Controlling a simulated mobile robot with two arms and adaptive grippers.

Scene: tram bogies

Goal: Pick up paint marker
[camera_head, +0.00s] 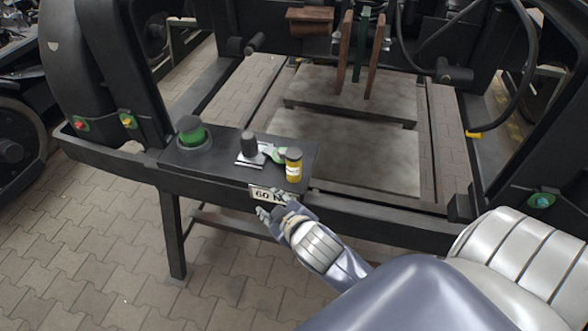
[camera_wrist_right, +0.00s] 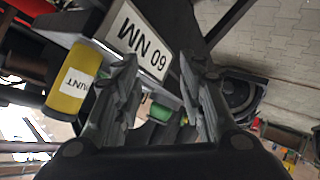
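The paint marker (camera_head: 293,166) is a short yellow cylinder with a dark cap and a white label. It stands upright on the front right part of a black shelf (camera_head: 215,163). It also shows in the right wrist view (camera_wrist_right: 72,82), left of the fingers, with part of the word "PAINT" readable. My right gripper (camera_head: 273,207) is open and empty, below and in front of the shelf edge, apart from the marker. Its two fingers (camera_wrist_right: 160,65) are spread in the wrist view. My left gripper is not in view.
A "60 NM" sign (camera_head: 266,194) hangs on the shelf front close to my fingers. A green item (camera_head: 275,153) lies beside the marker, with a dark upright tool (camera_head: 249,147) and a green-and-black knob (camera_head: 191,132) further left. Black bogie frame bars surround the shelf.

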